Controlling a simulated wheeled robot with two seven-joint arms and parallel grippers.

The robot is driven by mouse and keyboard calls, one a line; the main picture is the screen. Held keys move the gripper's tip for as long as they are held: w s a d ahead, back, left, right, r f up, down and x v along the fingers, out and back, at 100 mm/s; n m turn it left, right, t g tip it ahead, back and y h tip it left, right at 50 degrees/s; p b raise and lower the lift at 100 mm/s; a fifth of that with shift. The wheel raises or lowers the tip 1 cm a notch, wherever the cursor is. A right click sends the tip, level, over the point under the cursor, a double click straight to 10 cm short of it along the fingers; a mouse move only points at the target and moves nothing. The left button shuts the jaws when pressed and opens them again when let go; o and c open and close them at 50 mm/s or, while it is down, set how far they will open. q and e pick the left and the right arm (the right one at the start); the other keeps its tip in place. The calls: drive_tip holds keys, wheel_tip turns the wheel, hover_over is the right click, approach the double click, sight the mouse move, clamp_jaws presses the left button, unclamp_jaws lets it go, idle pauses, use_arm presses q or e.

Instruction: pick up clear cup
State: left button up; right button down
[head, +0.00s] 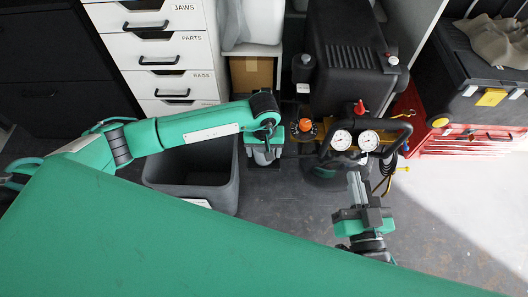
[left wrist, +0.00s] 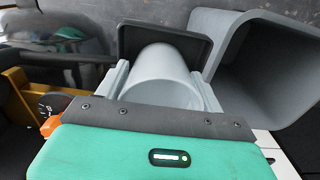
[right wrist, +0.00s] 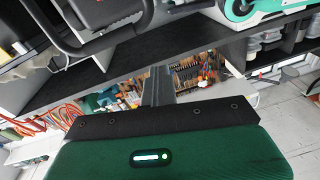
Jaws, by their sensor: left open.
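I cannot make out a clear cup in any view. My left gripper (head: 263,150) points down beside the grey bin in the head view. In the left wrist view the left gripper (left wrist: 166,82) is open, its fingers spread on either side of a light grey cylinder (left wrist: 160,68). The cylinder looks opaque and rises from a dark square plate (left wrist: 196,45). I cannot tell whether the fingers touch it. My right gripper (head: 358,188) is in front of the gauges, its fingers together. In the right wrist view the right gripper (right wrist: 158,82) looks shut and empty.
A grey open bin (head: 165,178) stands left of the left gripper; it also shows in the left wrist view (left wrist: 222,32). An air compressor with two gauges (head: 355,139) stands right of it. White drawers (head: 140,48) and a red toolbox (head: 415,112) are behind. Grey floor (head: 450,225) is clear at right.

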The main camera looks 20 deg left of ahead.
use_arm(q)
drive_tip(key=c, duration=0.6)
drive_tip(key=shift+c, duration=0.2)
